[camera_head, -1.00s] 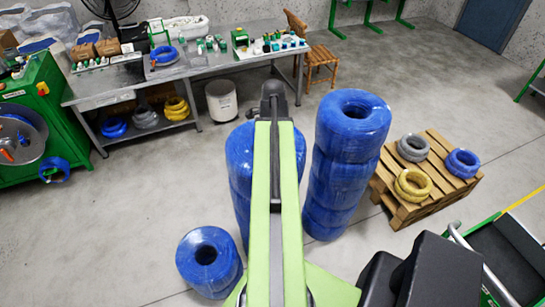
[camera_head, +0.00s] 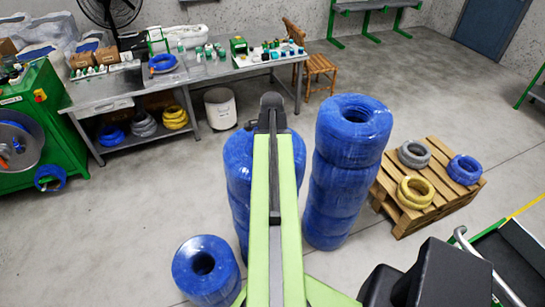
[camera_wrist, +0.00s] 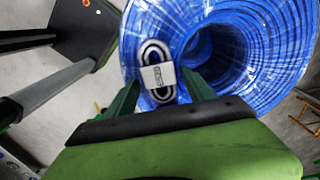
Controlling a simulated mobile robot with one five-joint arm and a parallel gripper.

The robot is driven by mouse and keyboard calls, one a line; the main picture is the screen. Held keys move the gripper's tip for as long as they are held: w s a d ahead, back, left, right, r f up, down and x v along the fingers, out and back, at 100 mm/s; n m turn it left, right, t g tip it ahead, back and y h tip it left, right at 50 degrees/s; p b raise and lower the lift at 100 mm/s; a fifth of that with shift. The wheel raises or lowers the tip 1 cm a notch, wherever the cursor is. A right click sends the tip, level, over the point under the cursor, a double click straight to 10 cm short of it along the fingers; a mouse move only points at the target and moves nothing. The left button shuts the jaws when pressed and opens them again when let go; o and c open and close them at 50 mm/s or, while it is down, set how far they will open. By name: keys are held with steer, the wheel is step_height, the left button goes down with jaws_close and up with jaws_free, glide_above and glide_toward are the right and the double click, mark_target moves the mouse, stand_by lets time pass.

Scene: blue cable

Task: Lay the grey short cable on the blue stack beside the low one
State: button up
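The grey short cable (camera_wrist: 157,58) shows in the wrist view as a small dark and light loop with a white label. It appears to lie on the top rim of a blue stack (camera_wrist: 265,60), left of the stack's hole. My gripper (camera_wrist: 161,76) has a finger on each side of it, with a gap visible on the right, so it looks open. In the head view, my arm's end (camera_head: 271,108) is over the middle blue stack (camera_head: 237,165), largely hidden by my arm. The low blue stack (camera_head: 205,270) stands front left of it. The cable cannot be seen there.
A tall blue stack (camera_head: 345,180) stands close on the right. Beyond it is a wooden pallet (camera_head: 400,213) with grey, yellow and blue coils. A workbench (camera_head: 140,86), a white bin (camera_head: 220,110) and a chair (camera_head: 318,65) are behind. Open floor lies between.

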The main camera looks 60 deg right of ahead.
steer(key=shift+r, duration=0.1)
step_height(320, 180, up, 12)
steer(key=p, duration=1.2)
steer(key=w+a+n, duration=0.7)
steer(key=w+a, duration=0.2)
steer(key=a, duration=0.4)
steer(key=w+a+n, duration=0.7)
steer(key=w+a, duration=0.3)
steer(key=a, duration=0.2)
steer(key=w+a+n, duration=0.2)
steer(key=a+n, duration=0.9)
steer(key=a, duration=1.3)
steer(key=shift+w+a, duration=0.3)
steer(key=shift+w, duration=0.05)
